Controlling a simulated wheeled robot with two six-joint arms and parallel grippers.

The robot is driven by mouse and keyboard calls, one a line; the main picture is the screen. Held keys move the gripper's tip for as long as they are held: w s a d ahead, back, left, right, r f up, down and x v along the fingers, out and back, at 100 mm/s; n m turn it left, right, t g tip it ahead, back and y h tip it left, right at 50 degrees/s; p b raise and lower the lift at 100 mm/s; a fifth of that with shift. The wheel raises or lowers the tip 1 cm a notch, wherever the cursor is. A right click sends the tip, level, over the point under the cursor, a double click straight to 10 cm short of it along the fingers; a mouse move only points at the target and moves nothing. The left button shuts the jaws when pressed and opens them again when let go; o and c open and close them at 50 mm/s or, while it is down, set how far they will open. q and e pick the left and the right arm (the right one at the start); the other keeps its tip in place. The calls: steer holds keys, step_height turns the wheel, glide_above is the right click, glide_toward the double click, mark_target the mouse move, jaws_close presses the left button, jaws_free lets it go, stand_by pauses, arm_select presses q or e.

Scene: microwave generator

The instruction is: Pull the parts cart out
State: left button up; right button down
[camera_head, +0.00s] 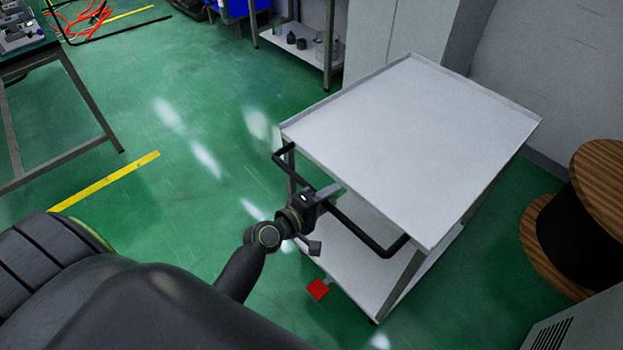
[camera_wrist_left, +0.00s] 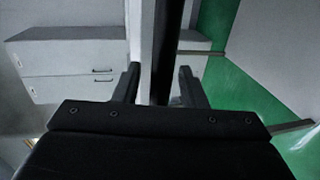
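The parts cart is a white two-shelf cart with a flat top tray (camera_head: 415,140) and a lower shelf (camera_head: 345,270). Its black bar handle (camera_head: 365,238) runs along the near left side. My left gripper (camera_head: 322,218) is at the middle of this handle, with its fingers spread. In the left wrist view, the dark handle bar (camera_wrist_left: 168,50) passes between the two fingers of the left gripper (camera_wrist_left: 158,85), with a gap showing at the left finger. My right gripper is in neither view.
A wooden cable spool (camera_head: 600,185) stands right of the cart, with a grey cabinet (camera_head: 585,325) near the lower right. A red square (camera_head: 318,290) lies by the cart's lower edge. Green floor (camera_head: 190,200) left of the cart is clear up to a table (camera_head: 60,50).

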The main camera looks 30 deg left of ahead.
arm_select(q)
steer(key=b+v, duration=0.2)
steer(key=v, duration=1.5)
steer(key=shift+b, duration=0.35)
steer(key=shift+f, duration=0.1)
